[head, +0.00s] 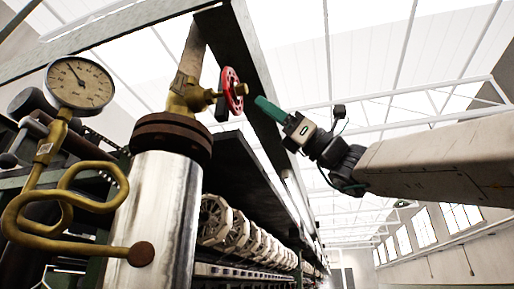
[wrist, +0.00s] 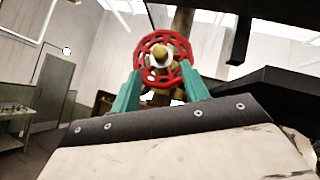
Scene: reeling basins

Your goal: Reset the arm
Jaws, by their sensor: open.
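The red handwheel (head: 233,91) sits on a brass valve (head: 188,95) above a steel cylinder. My gripper (head: 257,101) has green fingers and is just right of the handwheel in the head view, with a small gap between the tips and the wheel. In the wrist view, the handwheel (wrist: 141,52) faces me, framed by the two spread fingers (wrist: 160,70). The gripper is open and holds nothing. The wheel's spokes and brass hub show clearly there.
A round pressure gauge (head: 80,82) stands on a curled brass pipe (head: 65,215) at the left. A dark beam (head: 258,75) runs behind the valve. A row of reels (head: 238,232) recedes below. Open room lies at the right, under the roof trusses.

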